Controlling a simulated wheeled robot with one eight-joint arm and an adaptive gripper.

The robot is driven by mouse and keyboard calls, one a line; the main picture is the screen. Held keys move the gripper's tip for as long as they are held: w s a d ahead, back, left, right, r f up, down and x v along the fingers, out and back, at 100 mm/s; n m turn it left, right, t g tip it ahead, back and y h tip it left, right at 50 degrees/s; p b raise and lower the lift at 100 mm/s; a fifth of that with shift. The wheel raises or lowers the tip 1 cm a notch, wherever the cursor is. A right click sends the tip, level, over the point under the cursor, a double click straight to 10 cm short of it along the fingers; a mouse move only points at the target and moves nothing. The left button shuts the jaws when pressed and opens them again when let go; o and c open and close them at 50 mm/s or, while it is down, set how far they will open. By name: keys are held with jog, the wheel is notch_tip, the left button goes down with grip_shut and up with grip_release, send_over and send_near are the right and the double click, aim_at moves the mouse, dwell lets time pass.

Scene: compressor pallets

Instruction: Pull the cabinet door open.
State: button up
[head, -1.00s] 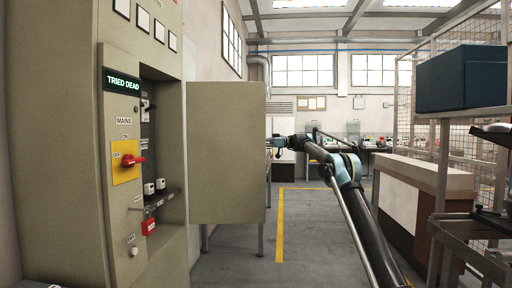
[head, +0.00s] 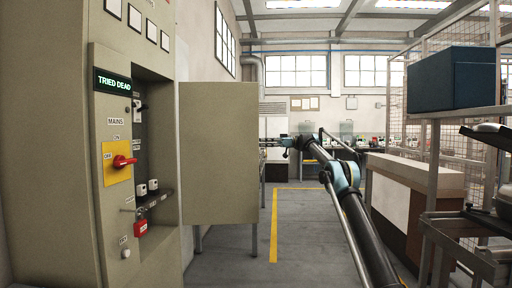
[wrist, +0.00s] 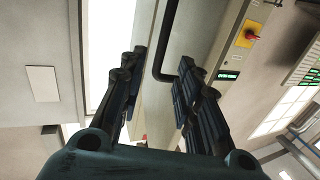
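The cabinet (head: 55,150) stands at the left in the head view, with switches in its recess. Its grey-green door (head: 218,155) stands out from the cabinet to the right, well open. My gripper (head: 265,143) is just past the door's free edge, with its tips partly hidden behind the door. In the wrist view my gripper (wrist: 160,95) has its fingers spread wide apart. A black bar handle (wrist: 168,40) on a grey-green panel shows between them, its bent end close to the right finger. I see no firm hold on it.
A red padlock (head: 140,228) and a red lever on a yellow plate (head: 118,165) are on the cabinet. Shelving with a dark blue box (head: 450,80) and a counter (head: 415,180) stand at the right. The floor with a yellow line (head: 274,225) is clear.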

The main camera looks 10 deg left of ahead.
jog(key=v, duration=0.4)
jog(key=shift+w, duration=0.3)
jog(key=shift+r, duration=0.15)
